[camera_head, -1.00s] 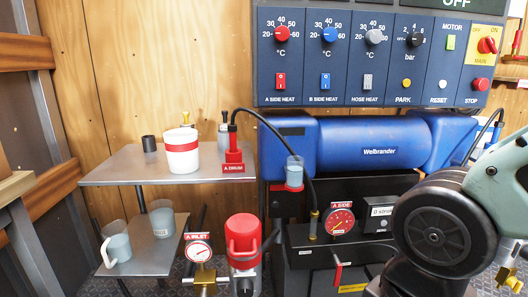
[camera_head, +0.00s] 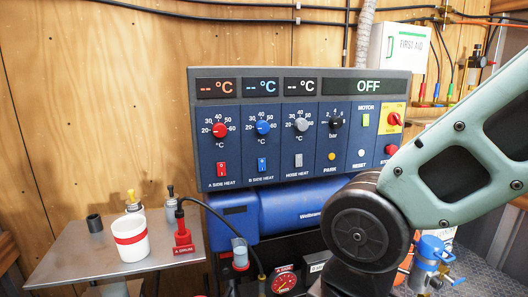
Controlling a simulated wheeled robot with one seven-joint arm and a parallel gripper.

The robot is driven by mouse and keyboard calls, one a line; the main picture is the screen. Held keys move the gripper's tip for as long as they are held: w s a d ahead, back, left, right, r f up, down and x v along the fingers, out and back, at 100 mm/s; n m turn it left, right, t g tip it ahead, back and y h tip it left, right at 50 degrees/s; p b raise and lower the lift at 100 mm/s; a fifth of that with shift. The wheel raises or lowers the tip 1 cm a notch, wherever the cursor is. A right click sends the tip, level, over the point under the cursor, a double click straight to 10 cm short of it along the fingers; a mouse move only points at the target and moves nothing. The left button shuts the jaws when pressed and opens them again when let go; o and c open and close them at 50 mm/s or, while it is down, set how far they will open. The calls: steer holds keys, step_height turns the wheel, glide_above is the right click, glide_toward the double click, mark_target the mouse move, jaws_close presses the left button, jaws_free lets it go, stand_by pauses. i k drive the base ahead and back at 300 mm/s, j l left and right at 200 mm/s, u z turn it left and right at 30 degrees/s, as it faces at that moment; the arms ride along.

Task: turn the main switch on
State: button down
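The main switch is a red rotary knob (camera_head: 394,119) on a yellow plate (camera_head: 385,124) at the upper right of the blue control panel (camera_head: 300,169). The display (camera_head: 368,87) above it reads OFF. The plate's small labels are partly blurred, so I cannot read the knob's exact position. My arm crosses the right side of the picture, below and right of the switch, and covers part of the panel's lower right corner. My gripper is not in view.
Red, blue and grey dials sit left of the switch, with a red stop button (camera_head: 391,149) below it. A metal shelf (camera_head: 75,255) with a white cup (camera_head: 130,237) stands at left. Hoses run along the top wall.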

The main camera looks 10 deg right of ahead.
mark_target(394, 118)
steer(key=z, duration=0.85)
